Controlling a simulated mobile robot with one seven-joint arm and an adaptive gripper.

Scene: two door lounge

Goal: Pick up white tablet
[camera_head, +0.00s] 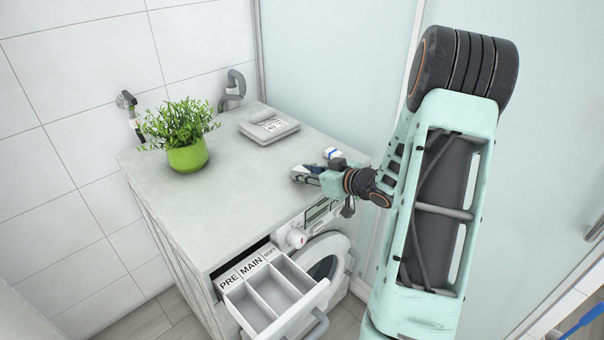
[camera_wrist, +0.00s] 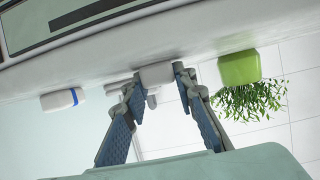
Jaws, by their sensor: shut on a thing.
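My gripper (camera_head: 302,174) is low over the front right part of the grey worktop. In the wrist view, which is upside down, its two blue-padded fingers (camera_wrist: 160,90) are shut on a small plain whitish block (camera_wrist: 157,74), which I take for the white tablet. The block is at the fingertips, close to the worktop; I cannot tell whether it touches it. In the head view the fingers hide it. A second small white block with a blue band (camera_head: 332,153) sits on the worktop beside my gripper; it also shows in the wrist view (camera_wrist: 62,100).
A green potted plant (camera_head: 187,155) stands at the worktop's left. A grey folded item with a label (camera_head: 268,126) lies at the back. Below, the washing machine's detergent drawer (camera_head: 262,309) is pulled out, with compartments marked PRE, MAIN and SOFT. The worktop's middle (camera_head: 235,190) is clear.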

